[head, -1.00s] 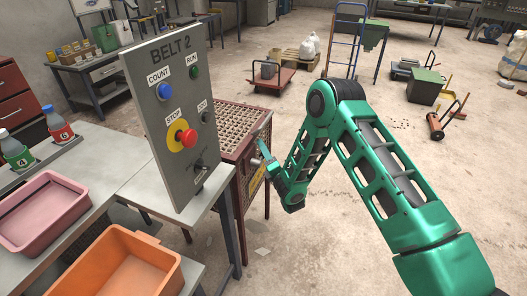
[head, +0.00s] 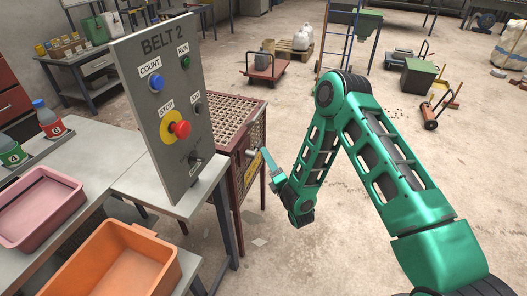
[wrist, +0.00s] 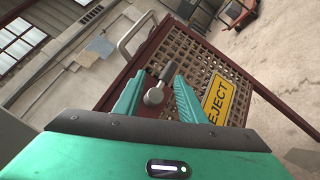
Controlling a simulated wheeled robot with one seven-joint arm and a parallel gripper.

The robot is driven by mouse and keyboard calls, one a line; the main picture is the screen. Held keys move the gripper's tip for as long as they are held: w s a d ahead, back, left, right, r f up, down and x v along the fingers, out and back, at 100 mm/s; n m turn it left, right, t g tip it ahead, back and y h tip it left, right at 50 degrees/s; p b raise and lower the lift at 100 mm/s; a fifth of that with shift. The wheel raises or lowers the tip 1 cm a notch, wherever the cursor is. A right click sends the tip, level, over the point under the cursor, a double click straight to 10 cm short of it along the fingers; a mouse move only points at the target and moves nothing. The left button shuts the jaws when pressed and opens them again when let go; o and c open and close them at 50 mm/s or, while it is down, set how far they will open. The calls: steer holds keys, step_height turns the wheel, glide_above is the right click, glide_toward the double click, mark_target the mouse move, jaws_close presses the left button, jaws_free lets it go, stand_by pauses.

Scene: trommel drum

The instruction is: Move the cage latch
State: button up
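The cage latch (wrist: 153,96) is a round grey metal pivot with a short lever and a dark grip, mounted on the dark red frame of the mesh cage (wrist: 203,62). In the wrist view its lever points up and slightly right. My gripper (wrist: 154,92) is open, with one teal finger on each side of the latch; I cannot tell whether either finger touches it. In the head view my gripper (head: 268,158) is at the near right side of the cage (head: 246,180), where the latch is too small to make out clearly.
A yellow REJECT sign (wrist: 217,100) is on the cage beside my right finger. A pale bar handle (wrist: 136,35) sticks out at the cage's upper left. The BELT 2 panel (head: 165,105) stands left of the cage. Open floor (head: 330,235) lies right of the cage.

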steer(key=shift+s+d+f, duration=0.1)
steer(key=shift+s+d, duration=0.15)
steer(key=shift+s, duration=0.35)
